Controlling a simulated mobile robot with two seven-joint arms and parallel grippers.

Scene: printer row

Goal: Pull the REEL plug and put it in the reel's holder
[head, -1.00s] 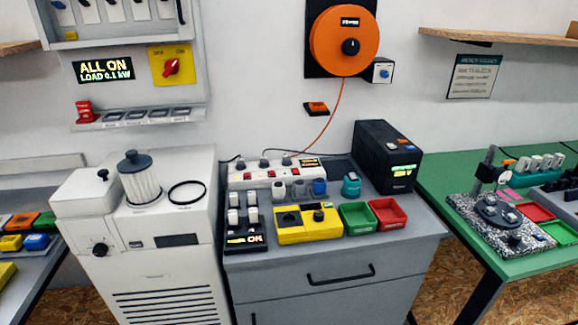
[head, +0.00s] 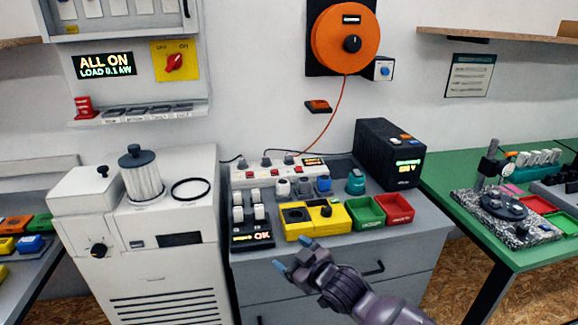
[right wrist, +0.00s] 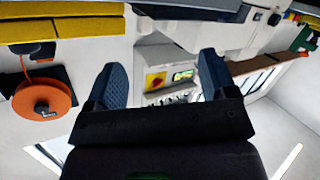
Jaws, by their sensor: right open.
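The orange reel (head: 330,50) hangs on a black panel on the wall and also shows in the right wrist view (right wrist: 60,97). Its orange cord (head: 328,122) runs down to the right part of the white power strip (head: 250,178). A dark plug (head: 289,159) sits upright there; its label is too small to read. A small orange-and-black bracket (head: 317,106) is on the wall beside the cord; I cannot tell whether it is the holder. My right gripper (head: 293,254) is open and empty, in front of the cabinet, below the yellow block. Its spread fingers show in the right wrist view (right wrist: 161,80). My left gripper is out of view.
On the cabinet stand a yellow block (head: 297,229), a green tray (head: 366,226), a red tray (head: 397,221) and a black power unit (head: 376,150). A white machine (head: 205,240) stands left, a green table (head: 455,205) right. The wall above the strip is mostly clear.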

